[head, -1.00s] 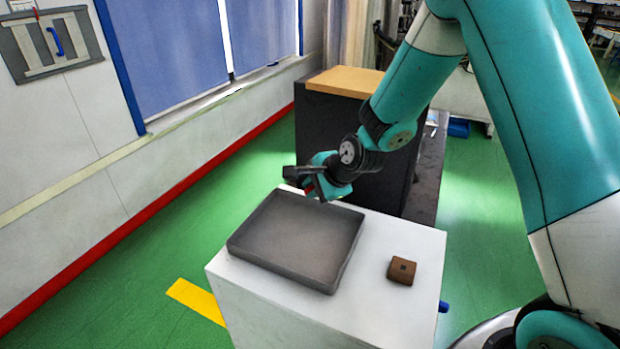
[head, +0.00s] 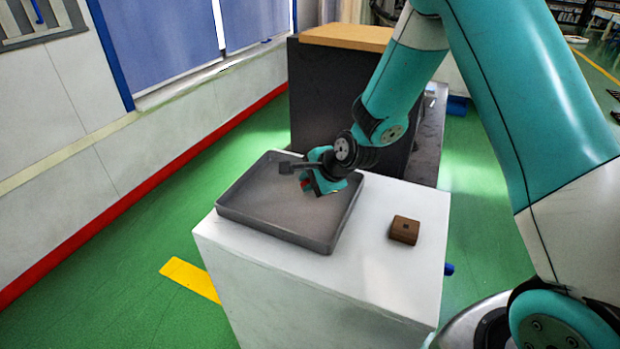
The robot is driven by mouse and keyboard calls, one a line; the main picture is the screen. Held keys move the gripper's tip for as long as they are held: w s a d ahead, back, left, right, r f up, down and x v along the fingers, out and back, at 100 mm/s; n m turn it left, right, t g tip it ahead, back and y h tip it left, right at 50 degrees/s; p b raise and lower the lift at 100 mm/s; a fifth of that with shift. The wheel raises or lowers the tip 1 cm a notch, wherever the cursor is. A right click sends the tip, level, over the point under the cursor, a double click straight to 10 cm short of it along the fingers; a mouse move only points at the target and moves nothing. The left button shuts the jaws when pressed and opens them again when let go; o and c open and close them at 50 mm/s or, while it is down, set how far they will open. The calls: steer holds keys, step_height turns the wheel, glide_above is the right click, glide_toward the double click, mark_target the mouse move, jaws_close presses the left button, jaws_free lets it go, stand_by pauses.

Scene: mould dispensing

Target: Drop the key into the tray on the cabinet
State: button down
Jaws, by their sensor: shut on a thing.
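The tray (head: 270,233) is a shallow dark grey square pan lying on the white cabinet (head: 385,275). My gripper (head: 301,179) is over the back right part of the tray, inside its outline in the picture, shut on the key. The key is small and hard to make out. A dark grey piece shows at the gripper's left side and a small red spot below it; I cannot tell which belongs to the key. The height of the gripper above the tray floor is unclear. The visible tray floor looks empty.
A small brown block (head: 404,230) with a dark square on it sits on the cabinet top, right of the tray. A dark cabinet with a wooden top (head: 345,37) stands behind. Green floor is open at the left, with a yellow strip (head: 189,279).

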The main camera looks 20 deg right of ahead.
steer(key=shift+f, duration=0.4)
steer(key=shift+f, duration=0.2)
steer(key=shift+f+b, duration=0.65)
steer(key=shift+b, duration=0.05)
steer(key=c, duration=1)
jaws_free()
steer(key=shift+r, duration=0.1)
steer(key=b+v, duration=0.1)
steer(key=v, duration=1.6)
steer(key=shift+s, duration=0.15)
steer(key=shift+r, duration=0.1)
